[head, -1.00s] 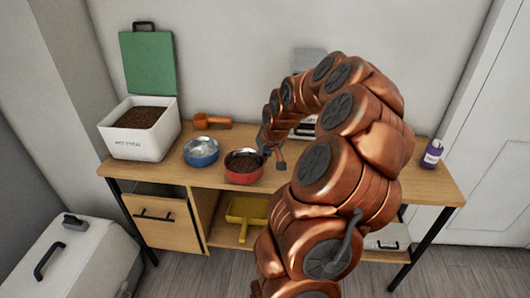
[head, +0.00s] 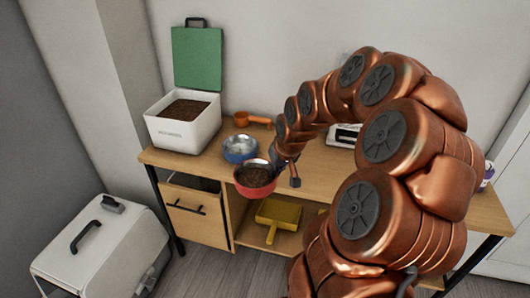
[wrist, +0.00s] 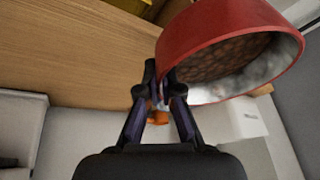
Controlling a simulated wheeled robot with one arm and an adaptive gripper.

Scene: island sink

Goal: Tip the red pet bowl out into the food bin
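The red pet bowl (head: 256,190) holds brown kibble and hangs at the table's front edge, in front of the blue bowl. My gripper (head: 279,162) is at its right side. In the wrist view the fingers (wrist: 164,82) pinch the wall of the red bowl (wrist: 215,27), with kibble visible inside. The bowl looks about level in the head view. The food bin (head: 180,133) is a white box at the table's left end, its green lid (head: 197,58) raised and brown food inside. My fingertips are partly hidden in the head view.
A yellow dustpan (head: 279,214) lies on the shelf below. A white carrier box (head: 100,250) is on the floor at left.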

